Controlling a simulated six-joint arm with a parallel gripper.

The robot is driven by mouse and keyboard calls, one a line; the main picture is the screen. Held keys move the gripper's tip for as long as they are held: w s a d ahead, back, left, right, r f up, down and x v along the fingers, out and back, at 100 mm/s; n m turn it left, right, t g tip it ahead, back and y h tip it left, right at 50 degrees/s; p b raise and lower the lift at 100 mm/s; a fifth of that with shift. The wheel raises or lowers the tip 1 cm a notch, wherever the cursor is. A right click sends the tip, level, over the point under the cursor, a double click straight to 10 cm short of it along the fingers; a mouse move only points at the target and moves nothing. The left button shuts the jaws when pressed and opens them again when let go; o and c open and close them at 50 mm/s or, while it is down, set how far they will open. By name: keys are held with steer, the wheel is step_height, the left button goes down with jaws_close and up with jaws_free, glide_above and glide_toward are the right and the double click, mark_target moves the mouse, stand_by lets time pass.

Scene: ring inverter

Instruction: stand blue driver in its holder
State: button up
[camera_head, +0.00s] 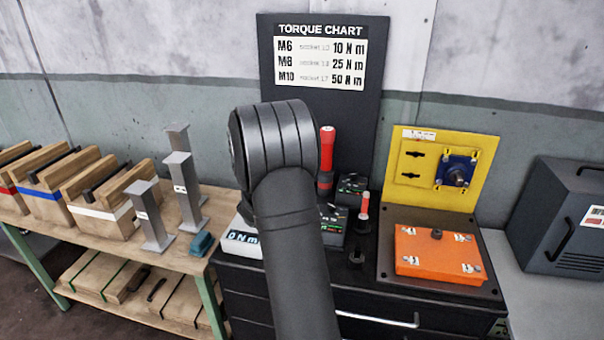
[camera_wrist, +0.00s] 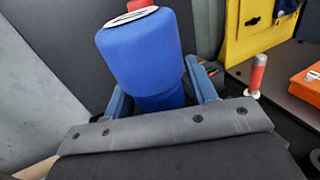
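The blue driver (camera_wrist: 145,55) has a thick blue body with a white ring and red tip at its upper end. In the wrist view it stands slightly tilted between the two blue-grey fingers of my gripper (camera_wrist: 160,92), which close around its narrower lower part. Its lowest part is hidden behind the gripper body. In the head view my arm hides both gripper and driver. A red driver (camera_head: 326,150) stands upright behind my arm, near dark units with green-marked faces (camera_head: 351,188). I cannot tell which piece is the blue driver's holder.
A torque chart board (camera_head: 320,100) stands behind. Striped wooden blocks (camera_head: 103,213) and grey posts (camera_head: 185,190) occupy the left bench.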

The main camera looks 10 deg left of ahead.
steer(key=shift+o, duration=0.5)
steer(key=shift+f, duration=0.15)
steer(key=v, duration=1.7)
steer(key=shift+s, duration=0.2)
steer(key=x, duration=1.7)
steer(key=shift+w, duration=0.25)
steer(key=shift+s, duration=0.1)
